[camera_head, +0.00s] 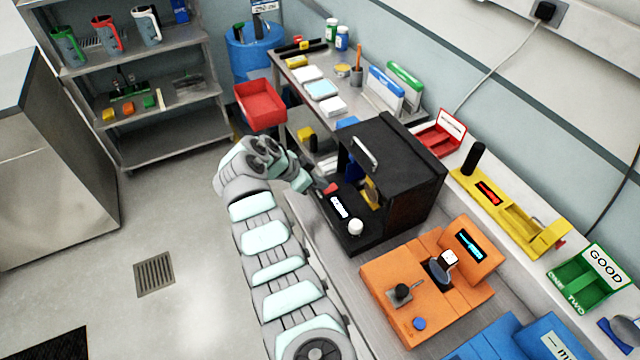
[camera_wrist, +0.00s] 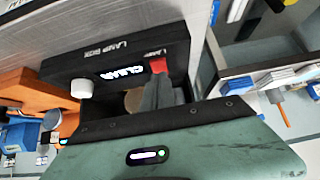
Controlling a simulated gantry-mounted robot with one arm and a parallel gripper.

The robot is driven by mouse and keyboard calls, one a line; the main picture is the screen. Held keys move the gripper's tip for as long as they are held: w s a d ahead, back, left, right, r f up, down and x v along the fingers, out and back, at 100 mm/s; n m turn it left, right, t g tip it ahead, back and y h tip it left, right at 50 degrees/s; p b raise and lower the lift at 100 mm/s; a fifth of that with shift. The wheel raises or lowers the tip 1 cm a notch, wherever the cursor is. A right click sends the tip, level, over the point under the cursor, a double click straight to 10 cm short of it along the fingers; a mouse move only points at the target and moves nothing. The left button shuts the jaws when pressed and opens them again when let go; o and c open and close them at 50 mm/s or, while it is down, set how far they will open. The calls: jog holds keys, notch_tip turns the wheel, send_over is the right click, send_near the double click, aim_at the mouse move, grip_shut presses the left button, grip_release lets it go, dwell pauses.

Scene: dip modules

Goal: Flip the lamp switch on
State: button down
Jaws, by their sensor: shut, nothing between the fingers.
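The black lamp box (camera_head: 410,205) stands on the bench with its low front panel toward my arm. The panel carries a lit white display (camera_head: 339,207), which appears to read "CLEAR" in the wrist view (camera_wrist: 123,73), and a white knob (camera_head: 356,227). The red lamp switch (camera_wrist: 158,65) sits by the "LAMP" label, and also shows in the head view (camera_head: 331,188). My gripper (camera_wrist: 158,80) is shut and empty, its fingertips right at the red switch. I cannot tell whether they touch it. The fingers hide the switch's lower part, so its position is unclear.
An orange module (camera_head: 400,275) stands beside the lamp box, with a yellow module (camera_head: 510,212) behind it. A red bin (camera_head: 261,104) and a side table with several small items lie beyond my gripper. Open floor is at the left.

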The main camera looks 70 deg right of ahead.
jog(key=r, duration=0.4)
jog(key=shift+w+a+r, duration=0.25)
jog(key=shift+w+a, duration=0.05)
jog(key=a+f+v, duration=0.1)
jog(key=v, duration=0.8)
jog(key=shift+w, duration=0.45)
jog(key=shift+a+f, duration=0.1)
jog(key=shift+a, duration=0.05)
